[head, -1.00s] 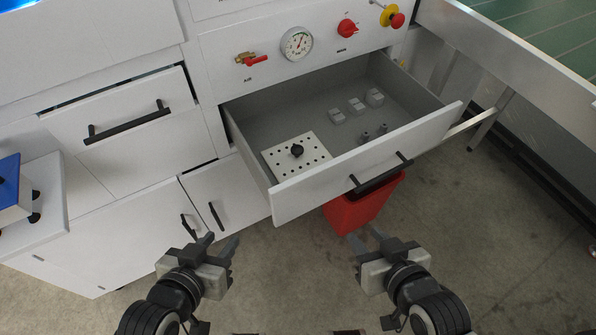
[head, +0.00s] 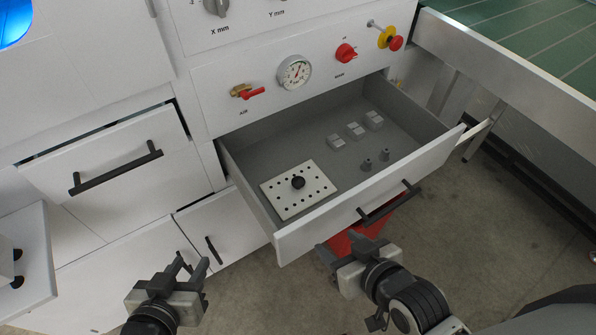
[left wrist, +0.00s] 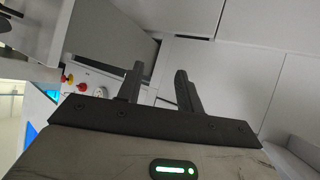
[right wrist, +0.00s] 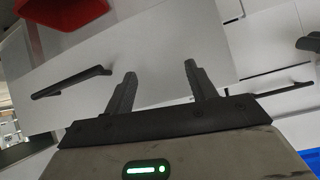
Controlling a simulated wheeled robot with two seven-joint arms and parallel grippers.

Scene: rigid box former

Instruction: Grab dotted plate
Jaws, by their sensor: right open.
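Neither gripper touches the plate.
The open drawer (head: 372,188) has a front panel with a black handle (head: 388,204). Several small grey blocks (head: 355,130) and two grey pegs (head: 367,164) lie right of the plate. A red bin (head: 350,240) stands below. A gauge panel (head: 294,72) is above the drawer.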

